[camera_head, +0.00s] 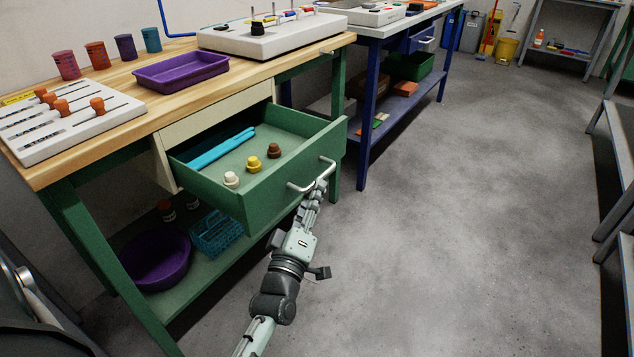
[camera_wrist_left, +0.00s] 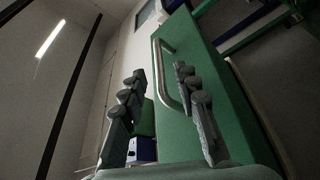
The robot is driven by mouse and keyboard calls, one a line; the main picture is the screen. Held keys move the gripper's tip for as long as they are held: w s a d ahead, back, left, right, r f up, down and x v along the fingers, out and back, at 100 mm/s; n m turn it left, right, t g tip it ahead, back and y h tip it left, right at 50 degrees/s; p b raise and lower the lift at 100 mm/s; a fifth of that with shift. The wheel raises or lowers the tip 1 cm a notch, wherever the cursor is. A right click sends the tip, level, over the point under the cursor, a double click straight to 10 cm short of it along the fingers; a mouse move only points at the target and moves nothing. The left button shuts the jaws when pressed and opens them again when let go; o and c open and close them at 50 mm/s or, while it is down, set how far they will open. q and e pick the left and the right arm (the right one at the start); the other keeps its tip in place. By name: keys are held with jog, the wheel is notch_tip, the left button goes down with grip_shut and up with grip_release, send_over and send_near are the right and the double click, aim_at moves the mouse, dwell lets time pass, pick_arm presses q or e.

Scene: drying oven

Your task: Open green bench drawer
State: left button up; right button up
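The green bench drawer (camera_head: 272,183) is pulled well out of the wooden-topped bench. Its metal handle (camera_head: 313,178) is on the front panel. My left gripper (camera_head: 317,188) is at the right part of the handle. In the left wrist view, the two fingers (camera_wrist_left: 160,75) stand apart, with the handle (camera_wrist_left: 169,80) showing between and beyond them, nearer the right finger. The green drawer front (camera_wrist_left: 208,85) is behind. I cannot tell whether a finger touches the handle. My right gripper is not in view.
The drawer holds blue rods (camera_head: 220,150) and several small knobs (camera_head: 253,164). A purple tray (camera_head: 182,72) sits on the benchtop. A purple bowl (camera_head: 155,260) and blue basket (camera_head: 213,233) are on the shelf below. A blue bench (camera_head: 368,120) stands beyond. The floor to the right is clear.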

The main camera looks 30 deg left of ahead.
pick_arm(q)
jog(key=v, duration=0.7)
jog(key=shift+s, duration=0.35)
jog(key=shift+d, duration=0.1)
